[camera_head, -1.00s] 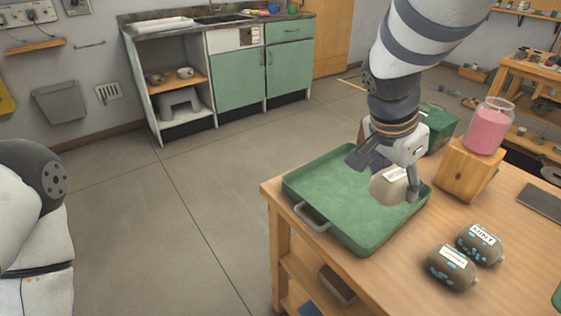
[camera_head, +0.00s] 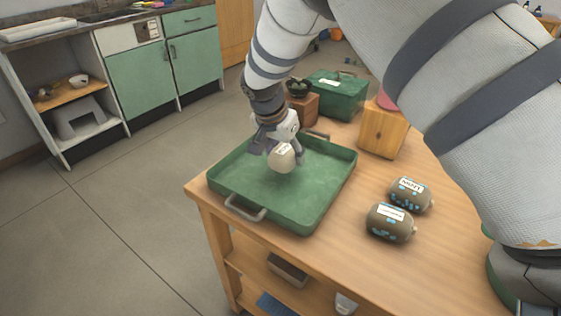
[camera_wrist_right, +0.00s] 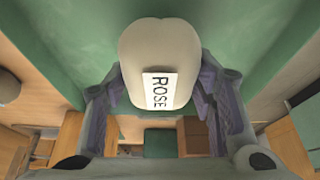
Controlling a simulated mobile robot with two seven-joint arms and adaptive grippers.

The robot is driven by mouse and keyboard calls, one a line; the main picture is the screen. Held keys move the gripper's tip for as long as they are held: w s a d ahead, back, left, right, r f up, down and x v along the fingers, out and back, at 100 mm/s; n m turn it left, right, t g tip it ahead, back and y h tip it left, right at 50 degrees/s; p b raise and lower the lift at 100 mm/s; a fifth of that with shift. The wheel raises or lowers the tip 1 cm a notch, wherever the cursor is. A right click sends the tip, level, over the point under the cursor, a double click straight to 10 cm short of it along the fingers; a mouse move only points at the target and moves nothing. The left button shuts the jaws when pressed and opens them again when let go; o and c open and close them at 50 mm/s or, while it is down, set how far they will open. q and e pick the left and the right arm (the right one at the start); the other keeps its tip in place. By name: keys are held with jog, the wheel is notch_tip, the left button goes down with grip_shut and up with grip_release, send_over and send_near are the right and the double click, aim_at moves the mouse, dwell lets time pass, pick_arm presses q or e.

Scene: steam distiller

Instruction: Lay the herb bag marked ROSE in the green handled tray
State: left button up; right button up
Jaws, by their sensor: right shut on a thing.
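The herb bag marked ROSE (camera_wrist_right: 160,60) is a pale beige, rounded bag with a white label that reads ROSE in the right wrist view. My right gripper (camera_wrist_right: 160,95) is shut on it, with a finger on each side. In the head view the bag (camera_head: 283,158) hangs from my right gripper (camera_head: 276,143) over the green handled tray (camera_head: 232,182), inside its rim. I cannot tell whether the bag touches the tray floor. The tray is empty otherwise and sits on the wooden table. My left gripper is not in view.
Two brown bags with blue patches, one (camera_head: 410,193) behind the other (camera_head: 390,222), lie right of the tray. A wooden block (camera_head: 381,130) and a green box (camera_head: 338,95) stand behind. A small brown block (camera_head: 303,109) with a dark bowl (camera_head: 298,87) is behind the tray.

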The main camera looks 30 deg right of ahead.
notch_tip(320, 180, down, 3)
jog(key=shift+f, duration=0.2)
jog(key=shift+r, duration=0.15)
jog(key=o, duration=0.7)
jog(key=shift+f, duration=0.2)
jog(key=o, duration=0.4)
jog(key=shift+o, duration=0.2)
